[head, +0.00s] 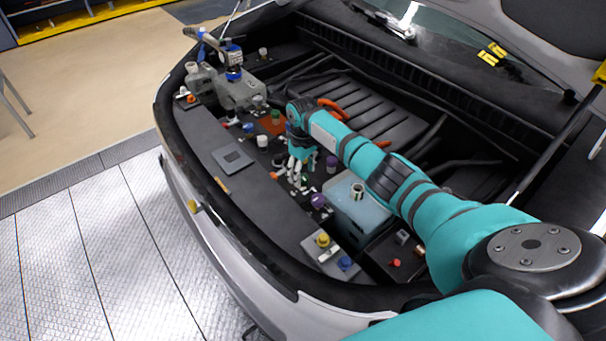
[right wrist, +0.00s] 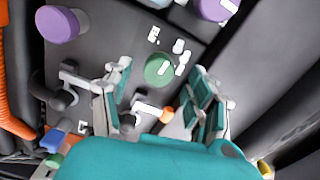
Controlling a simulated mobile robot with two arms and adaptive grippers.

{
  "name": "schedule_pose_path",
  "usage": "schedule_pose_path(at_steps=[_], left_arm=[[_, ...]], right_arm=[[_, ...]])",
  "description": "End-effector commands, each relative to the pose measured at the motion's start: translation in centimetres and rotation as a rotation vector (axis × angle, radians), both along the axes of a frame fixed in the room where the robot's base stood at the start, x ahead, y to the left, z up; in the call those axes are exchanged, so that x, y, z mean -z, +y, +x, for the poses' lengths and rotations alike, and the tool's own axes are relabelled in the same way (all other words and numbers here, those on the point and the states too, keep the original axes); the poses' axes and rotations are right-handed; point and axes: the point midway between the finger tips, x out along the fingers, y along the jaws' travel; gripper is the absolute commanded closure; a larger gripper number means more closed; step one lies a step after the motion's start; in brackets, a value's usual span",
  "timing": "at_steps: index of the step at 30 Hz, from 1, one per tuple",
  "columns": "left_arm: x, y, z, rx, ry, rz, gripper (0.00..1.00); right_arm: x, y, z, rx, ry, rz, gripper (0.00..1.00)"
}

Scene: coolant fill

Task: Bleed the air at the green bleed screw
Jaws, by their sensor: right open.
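The green bleed screw (right wrist: 158,70) is a round green knob with a pale bar across its top, on the dark panel in the right wrist view. In the head view a little green (head: 304,178) shows just below my right gripper (head: 302,163), whose fingers point down at the panel. My right gripper also shows in the right wrist view (right wrist: 160,98); it is open, with one finger on each side below the green knob in the picture. I see no contact with the knob; the remaining height gap is hard to tell.
Purple knobs (right wrist: 58,25) flank the green one in the right wrist view. An orange hose (right wrist: 10,105) runs at its left edge. In the head view, a pale blue tank (head: 360,205) stands right of the gripper, and yellow and blue caps (head: 323,240) sit nearer the bumper.

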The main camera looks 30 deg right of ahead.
Motion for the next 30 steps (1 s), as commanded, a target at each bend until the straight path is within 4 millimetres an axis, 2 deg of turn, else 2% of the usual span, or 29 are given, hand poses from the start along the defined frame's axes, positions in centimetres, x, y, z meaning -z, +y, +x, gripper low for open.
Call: schedule_pose_path(at_steps=[9, 15, 20, 30], left_arm=[[0.0, -0.2, 0.0, 0.000, -0.001, -0.002, 0.60], [0.0, -0.2, 0.1, 0.000, -0.001, -0.002, 0.60], [0.0, -0.2, 0.1, 0.000, -0.001, -0.002, 0.60], [0.0, -0.2, 0.1, 0.000, -0.001, -0.002, 0.60]], right_arm=[[-6.8, -0.1, 0.1, 0.001, -0.006, -0.002, 0.42], [-9.7, -0.1, 0.1, 0.001, -0.004, -0.001, 0.42], [-10.5, -0.1, 0.0, 0.001, -0.002, 0.000, 0.42], [-10.5, -0.1, 0.0, 0.001, -0.002, 0.000, 0.42]])
